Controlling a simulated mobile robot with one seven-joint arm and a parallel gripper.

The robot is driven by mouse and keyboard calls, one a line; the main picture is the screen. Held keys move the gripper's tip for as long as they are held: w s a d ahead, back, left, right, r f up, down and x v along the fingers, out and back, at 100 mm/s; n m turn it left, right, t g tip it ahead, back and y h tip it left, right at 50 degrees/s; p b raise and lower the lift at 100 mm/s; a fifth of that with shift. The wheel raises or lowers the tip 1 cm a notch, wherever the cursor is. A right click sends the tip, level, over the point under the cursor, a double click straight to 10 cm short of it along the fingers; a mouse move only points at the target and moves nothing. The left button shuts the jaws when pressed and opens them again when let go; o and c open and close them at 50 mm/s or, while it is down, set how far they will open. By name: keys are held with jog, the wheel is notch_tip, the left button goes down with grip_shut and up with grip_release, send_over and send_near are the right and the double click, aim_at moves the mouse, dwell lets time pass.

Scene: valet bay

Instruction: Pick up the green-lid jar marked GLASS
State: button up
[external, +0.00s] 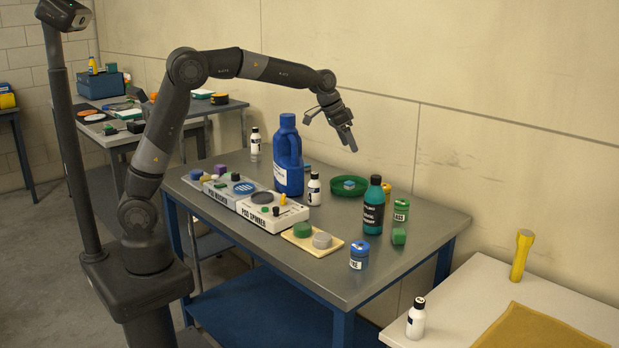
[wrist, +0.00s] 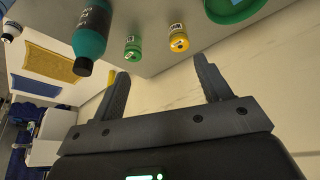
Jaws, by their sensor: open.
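A green-lid jar (external: 401,210) with a small label stands on the grey table's right part, just right of a teal bottle with a black cap (external: 374,204). Its lettering is too small to read surely. The green-lid jar also shows in the wrist view (wrist: 133,47), between the teal bottle (wrist: 92,38) and a yellow-lid jar (wrist: 179,40). My gripper (external: 350,141) is open and empty, raised above the table's back edge. In the wrist view the spread fingers of my gripper (wrist: 163,75) have nothing between them, and the green-lid jar lies beyond them.
A green block (external: 398,236) and a blue-lid jar (external: 359,256) stand in front. A tall blue jug (external: 288,165) is further left. The wall (external: 480,150) rises close behind the table.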

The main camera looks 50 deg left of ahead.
aim_at(400, 201)
jog(key=w+d+f+m, duration=0.1)
jog(key=w+d+f, duration=0.1)
jog(key=d+f, duration=0.3)
jog(key=w+d+f, duration=0.2)
jog(key=d+f, duration=0.2)
jog(key=d, duration=0.1)
jog(key=w+d+f+m, duration=0.1)
jog(key=w+d+f, duration=0.2)
jog(key=d+f, duration=0.2)
jog(key=shift+w+d+f+m, duration=0.1)
jog(key=shift+d+f+m, duration=0.25)
jog(key=shift+d, duration=0.25)
jog(key=shift+s+x, duration=0.15)
jog(key=shift+x, duration=1.15)
jog(key=shift+s+x, duration=0.2)
jog(key=shift+x, duration=1.1)
jog(key=shift+a+f, duration=0.15)
jog(key=shift+c, duration=0.5)
jog(key=c, duration=1)
jog(key=shift+o, duration=0.2)
